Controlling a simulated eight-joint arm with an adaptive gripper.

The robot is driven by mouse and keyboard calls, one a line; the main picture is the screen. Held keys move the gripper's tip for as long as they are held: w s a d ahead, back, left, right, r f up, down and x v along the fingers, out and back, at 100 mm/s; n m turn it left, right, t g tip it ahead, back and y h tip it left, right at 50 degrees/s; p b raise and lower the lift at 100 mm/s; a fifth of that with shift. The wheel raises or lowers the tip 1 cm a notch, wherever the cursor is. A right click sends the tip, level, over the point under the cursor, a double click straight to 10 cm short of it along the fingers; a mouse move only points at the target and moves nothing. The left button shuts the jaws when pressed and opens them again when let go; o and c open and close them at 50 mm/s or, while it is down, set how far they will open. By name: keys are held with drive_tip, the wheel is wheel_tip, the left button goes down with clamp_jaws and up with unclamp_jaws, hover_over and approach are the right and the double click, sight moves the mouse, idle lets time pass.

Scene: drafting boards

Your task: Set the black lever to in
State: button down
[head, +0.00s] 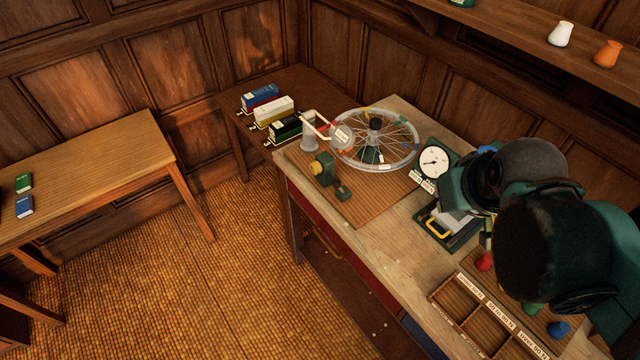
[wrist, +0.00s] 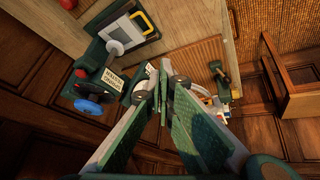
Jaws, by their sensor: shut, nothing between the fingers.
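I cannot pick out the black lever for certain in either view. Small white labels (head: 425,183) stand on the bench below the round white gauge (head: 433,162). In the wrist view, a lettered white label (wrist: 113,82) sits on a dark green fixture with a blue knob (wrist: 88,106), left of my gripper (wrist: 163,84). The lettering is too small to read surely. My gripper is shut and empty, its fingertips near this fixture and the ribbed wooden board (wrist: 195,55). In the head view my arm hides the gripper and part of the fixture.
A dark tray with a yellow handle (head: 438,227) and a compartment box (head: 465,305) are nearer. Boxed binders (head: 270,112) stand behind. The bench's front strip is mostly clear.

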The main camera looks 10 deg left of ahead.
drive_tip(key=w+a+n+g+p, duration=0.2)
drive_tip(key=w+a+n, duration=0.45)
drive_tip(key=a, duration=0.25)
drive_tip(key=n+h+p, duration=0.4)
drive_tip(key=n, duration=1.1)
approach(339, 188)
drive_tip(key=s+a, duration=0.3)
drive_tip(key=a, duration=0.5)
drive_tip(key=shift+s+a+r+n+g+h, duration=0.15)
drive_tip(key=shift+a+n+g+h, duration=0.15)
drive_tip(key=shift+a, duration=0.25)
drive_tip(key=w+d+f, duration=0.5)
drive_tip(key=d+f, duration=0.2)
drive_tip(key=f, duration=0.1)
drive_tip(key=shift+w+p, duration=0.15)
drive_tip(key=shift+p, duration=0.3)
